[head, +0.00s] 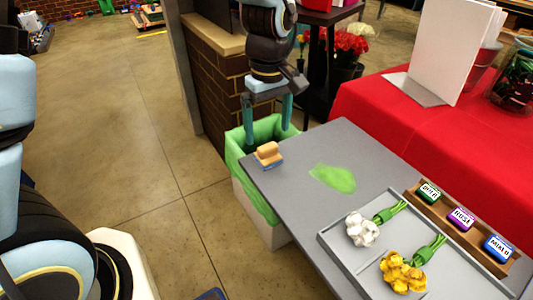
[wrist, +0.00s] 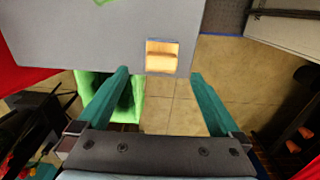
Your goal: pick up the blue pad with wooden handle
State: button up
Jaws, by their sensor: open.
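The blue pad with wooden handle (head: 269,155) lies near the far left corner of the grey table (head: 290,170), handle up. In the wrist view the pad (wrist: 162,56) shows mostly its wooden top, close to the table's edge. My gripper (head: 268,135) hangs fingers down at the far side of the table corner, in front of the green-lined bin's opening. In the wrist view my gripper (wrist: 160,75) is open and empty. The pad appears between and slightly beyond its two teal fingertips, apart from both.
A bin with a green liner (head: 237,158) stands below the table corner. A green smear (head: 333,178) marks the tabletop. A grey tray (head: 335,245) holds white and yellow flowers; a wooden rack (head: 480,246) holds labelled blocks. A brick wall (head: 216,75) rises behind.

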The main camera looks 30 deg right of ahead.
aim_at(268, 146)
jog(key=shift+s+a+f+p, duration=0.1)
jog(key=shift+f+p, duration=0.35)
jog(key=shift+f, duration=1)
jog(key=shift+s+a+f+p, duration=0.1)
jog(key=shift+f+p, duration=0.35)
jog(key=shift+f, duration=0.95)
jog(key=shift+w+d, duration=0.1)
jog(key=shift+c, duration=0.2)
jog(key=c, duration=1.4)
notch_tip(268, 146, up, 10)
jog(key=shift+r+b, duration=0.1)
jog(key=shift+b, duration=0.85)
